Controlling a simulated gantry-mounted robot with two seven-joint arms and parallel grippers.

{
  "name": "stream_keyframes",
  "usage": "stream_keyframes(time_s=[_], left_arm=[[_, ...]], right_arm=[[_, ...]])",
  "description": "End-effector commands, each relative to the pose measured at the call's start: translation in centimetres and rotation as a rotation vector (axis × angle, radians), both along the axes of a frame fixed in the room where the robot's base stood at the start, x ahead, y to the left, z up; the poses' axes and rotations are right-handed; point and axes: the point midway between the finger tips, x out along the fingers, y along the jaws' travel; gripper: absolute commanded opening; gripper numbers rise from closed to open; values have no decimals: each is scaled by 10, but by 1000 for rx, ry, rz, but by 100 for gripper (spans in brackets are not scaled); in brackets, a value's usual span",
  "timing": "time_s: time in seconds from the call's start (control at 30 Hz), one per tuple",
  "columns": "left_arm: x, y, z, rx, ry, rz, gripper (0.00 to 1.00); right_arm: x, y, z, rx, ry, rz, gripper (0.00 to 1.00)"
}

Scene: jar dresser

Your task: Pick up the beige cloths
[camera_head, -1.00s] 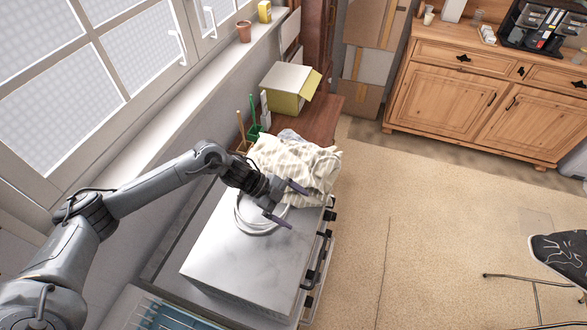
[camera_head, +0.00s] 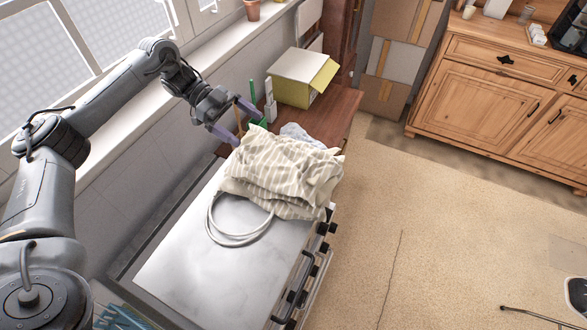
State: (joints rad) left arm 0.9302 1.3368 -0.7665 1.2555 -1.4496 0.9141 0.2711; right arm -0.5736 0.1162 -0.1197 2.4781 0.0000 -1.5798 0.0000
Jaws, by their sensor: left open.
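The beige striped cloths (camera_head: 283,172) lie in a crumpled heap on the far end of a metal-topped cabinet (camera_head: 195,265), beside the wooden surface behind it. My left gripper (camera_head: 248,126) is open and empty, at the upper left of the heap, with its fingers spread near the cloth's far left edge. I cannot tell whether a finger touches the cloth. A greyish cloth (camera_head: 297,132) shows partly behind the heap. My right gripper is not in the view.
A white cable loop (camera_head: 212,232) lies on the metal top, partly under the heap. A yellow-green box (camera_head: 300,80) and a green item (camera_head: 252,88) stand behind on the wooden surface (camera_head: 338,108). The window sill runs along the left.

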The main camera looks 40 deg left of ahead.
Motion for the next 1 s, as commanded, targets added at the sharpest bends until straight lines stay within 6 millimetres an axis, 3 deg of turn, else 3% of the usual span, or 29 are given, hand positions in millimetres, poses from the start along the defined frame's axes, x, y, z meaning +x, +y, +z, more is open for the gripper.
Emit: stream_keyframes(time_s=[0.1,0.5,0.67,1.0], left_arm=[[1,-3,-10,1,0,-1,100],[12,-41,-28,2,2,-3,100],[14,-48,-31,0,-1,0,100],[20,-78,-49,0,1,-3,100]], right_arm=[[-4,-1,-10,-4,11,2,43],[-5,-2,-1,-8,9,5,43],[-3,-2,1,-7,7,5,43],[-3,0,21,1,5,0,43]])
